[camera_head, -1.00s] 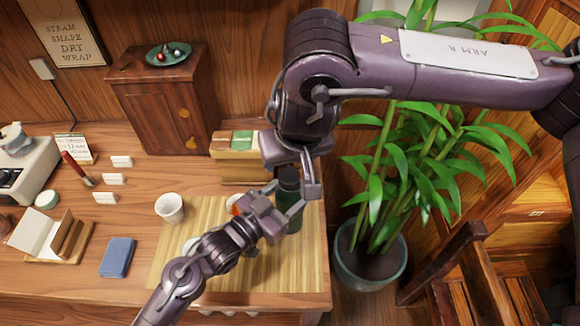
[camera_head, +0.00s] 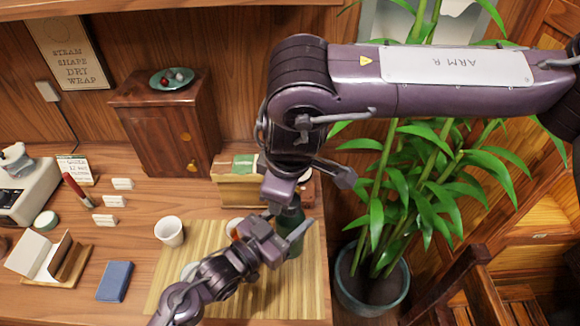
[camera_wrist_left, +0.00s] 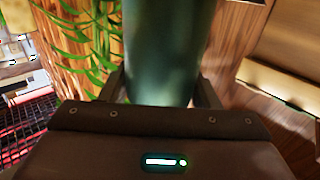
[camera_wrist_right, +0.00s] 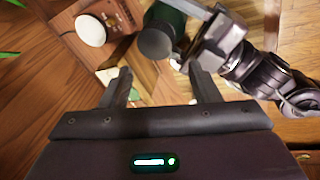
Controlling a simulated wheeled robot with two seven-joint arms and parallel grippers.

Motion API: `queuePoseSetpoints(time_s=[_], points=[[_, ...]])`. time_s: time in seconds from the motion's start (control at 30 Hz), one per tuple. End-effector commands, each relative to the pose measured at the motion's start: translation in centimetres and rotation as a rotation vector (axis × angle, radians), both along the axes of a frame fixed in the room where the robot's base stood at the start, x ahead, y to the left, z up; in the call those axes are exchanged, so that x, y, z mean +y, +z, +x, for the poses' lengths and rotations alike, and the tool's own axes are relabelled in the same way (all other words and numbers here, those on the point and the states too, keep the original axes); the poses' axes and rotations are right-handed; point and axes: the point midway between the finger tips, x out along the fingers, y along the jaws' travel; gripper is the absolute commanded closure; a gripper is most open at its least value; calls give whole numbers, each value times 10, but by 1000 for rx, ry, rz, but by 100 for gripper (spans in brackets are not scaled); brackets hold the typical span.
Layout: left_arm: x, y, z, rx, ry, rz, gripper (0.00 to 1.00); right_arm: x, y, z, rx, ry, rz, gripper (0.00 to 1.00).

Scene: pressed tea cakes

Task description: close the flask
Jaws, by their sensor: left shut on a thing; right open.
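The green flask (camera_head: 290,242) stands at the right of the bamboo mat (camera_head: 215,292). My left gripper (camera_head: 285,226) is shut around its body, which fills the middle of the left wrist view (camera_wrist_left: 165,55). My right gripper (camera_head: 306,190) is open and empty, above and close to the flask top. In the right wrist view, the flask's dark round top (camera_wrist_right: 157,42) shows just beyond the parted fingers (camera_wrist_right: 157,80). It looks like a cap on the flask, but I cannot tell how firmly it sits. The right gripper hides the flask's top in the head view.
A wooden box (camera_head: 240,190) is behind the flask. A potted plant (camera_head: 372,285) stands right of the counter.

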Motion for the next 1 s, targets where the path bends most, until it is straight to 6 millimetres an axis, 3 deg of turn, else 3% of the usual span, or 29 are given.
queuePoseSetpoints(time_s=[0.5,1.0], points=[[0,0,0,1,-1,-1,100,8,-2,-5,-24,1132,-281,44],[0,0,0,1,-1,-1,100,7,3,-2,-92,2234,-454,44]])
